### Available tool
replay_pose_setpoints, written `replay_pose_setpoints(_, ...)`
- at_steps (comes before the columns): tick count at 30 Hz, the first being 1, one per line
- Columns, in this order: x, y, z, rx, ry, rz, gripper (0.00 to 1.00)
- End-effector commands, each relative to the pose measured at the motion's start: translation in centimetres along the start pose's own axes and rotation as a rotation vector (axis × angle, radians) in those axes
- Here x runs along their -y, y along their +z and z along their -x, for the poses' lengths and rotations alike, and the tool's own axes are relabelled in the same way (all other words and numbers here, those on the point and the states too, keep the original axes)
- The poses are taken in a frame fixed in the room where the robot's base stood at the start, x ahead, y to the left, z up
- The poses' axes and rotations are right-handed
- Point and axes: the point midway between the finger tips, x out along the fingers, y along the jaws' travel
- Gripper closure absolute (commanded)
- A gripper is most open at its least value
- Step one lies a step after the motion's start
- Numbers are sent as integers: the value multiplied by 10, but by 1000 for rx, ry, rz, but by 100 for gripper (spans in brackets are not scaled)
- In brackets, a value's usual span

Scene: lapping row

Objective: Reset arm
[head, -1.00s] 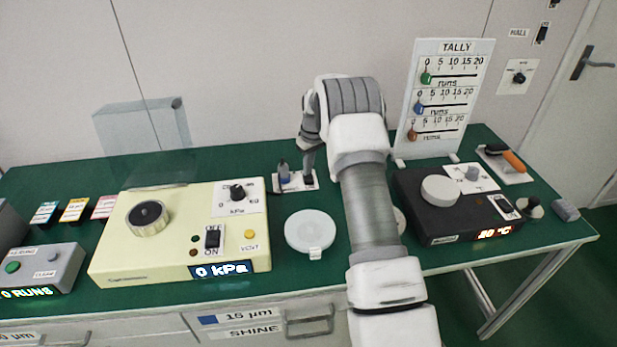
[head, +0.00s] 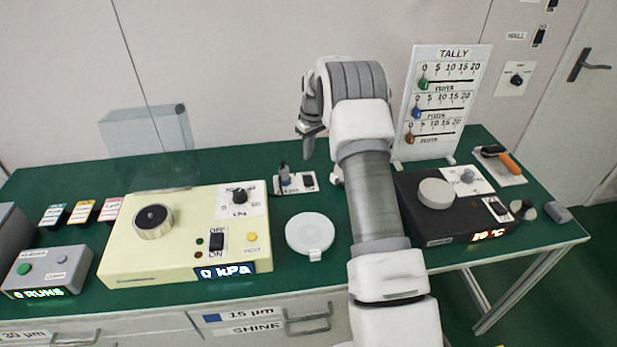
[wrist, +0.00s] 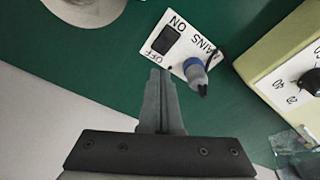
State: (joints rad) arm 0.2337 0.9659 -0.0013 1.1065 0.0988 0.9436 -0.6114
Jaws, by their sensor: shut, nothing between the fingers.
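My arm reaches over the green bench in the head view. My gripper (head: 308,150) is shut and empty, pointing down above the back of the bench near the small mains switch plate (head: 296,183). In the wrist view the closed fingers of my gripper (wrist: 157,78) appear just beside the white mains plate (wrist: 180,47). That plate has a black rocker marked ON and OFF and a blue-and-grey plug. The fingers look apart from the plate in the head view.
A cream kPa unit (head: 180,258) stands left of my arm, with a round white lidded dish (head: 310,232) to its right. A black heater box (head: 440,222) and a tally board (head: 438,100) stand on the right. Drawers (head: 265,320) line the front.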

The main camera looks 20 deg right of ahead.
Motion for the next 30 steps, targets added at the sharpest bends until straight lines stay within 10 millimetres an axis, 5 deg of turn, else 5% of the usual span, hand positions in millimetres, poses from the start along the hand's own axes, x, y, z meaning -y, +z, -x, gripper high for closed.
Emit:
replay_pose_setpoints(10, 0, 0, 0, 0, 0, -1, 100)
replay_pose_setpoints(14, 5, -1, 16, -7, 5, -5, 100)
replay_pose_setpoints(23, 44, 10, 123, -54, 37, -50, 100)
replay_pose_setpoints(30, 85, 39, 204, -96, 61, -93, 100)
